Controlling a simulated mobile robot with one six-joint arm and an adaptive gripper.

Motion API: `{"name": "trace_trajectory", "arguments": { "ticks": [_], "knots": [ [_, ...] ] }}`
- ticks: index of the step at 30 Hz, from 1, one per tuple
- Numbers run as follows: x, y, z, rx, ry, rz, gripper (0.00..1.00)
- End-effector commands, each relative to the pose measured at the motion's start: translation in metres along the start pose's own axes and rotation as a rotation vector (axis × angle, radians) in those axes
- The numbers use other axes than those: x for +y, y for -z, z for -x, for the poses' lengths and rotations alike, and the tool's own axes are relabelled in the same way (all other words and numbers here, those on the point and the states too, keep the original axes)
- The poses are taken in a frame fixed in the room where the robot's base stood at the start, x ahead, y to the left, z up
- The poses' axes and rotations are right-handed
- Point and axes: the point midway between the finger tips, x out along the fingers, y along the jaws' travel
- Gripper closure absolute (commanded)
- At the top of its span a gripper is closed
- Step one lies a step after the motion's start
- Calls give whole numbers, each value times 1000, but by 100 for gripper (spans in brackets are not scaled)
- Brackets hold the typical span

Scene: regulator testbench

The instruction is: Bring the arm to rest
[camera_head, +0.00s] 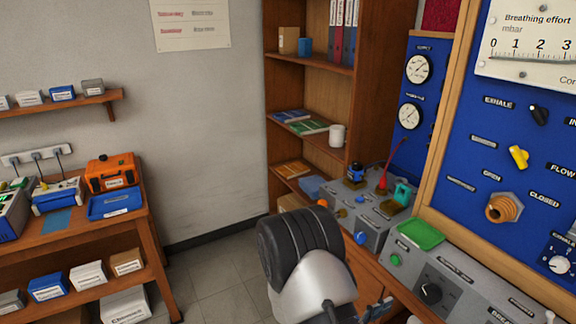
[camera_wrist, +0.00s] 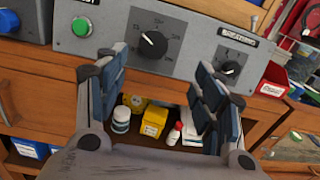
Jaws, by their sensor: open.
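My gripper (camera_wrist: 158,108) shows in the wrist view with its two padded fingers spread apart and nothing between them. It faces the front of a grey control panel (camera_wrist: 190,42) with a black rotary knob (camera_wrist: 153,44) and a green button (camera_wrist: 81,26). In the head view my arm stands at the lower middle, in front of the bench, and a small part of the gripper (camera_head: 376,309) shows at the bottom edge. The rest of the gripper is hidden or out of that view.
Under the panel, an open shelf holds a yellow box (camera_wrist: 153,121), a white jar (camera_wrist: 121,119) and a red-capped bottle (camera_wrist: 174,133). A blue test board (camera_head: 500,150) stands at the right. A wooden bookcase (camera_head: 357,110) stands behind. Floor (camera_head: 215,285) is clear left of my arm.

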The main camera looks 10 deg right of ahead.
Motion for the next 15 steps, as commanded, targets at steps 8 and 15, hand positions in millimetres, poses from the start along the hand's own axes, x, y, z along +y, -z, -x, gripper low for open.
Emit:
{"name": "trace_trajectory", "arguments": {
  "ticks": [8, 15],
  "knots": [
    [-68, -74, 0, 87, 390, -311, 38],
    [-127, -101, 38, 286, 746, -679, 38]
  ]
}}
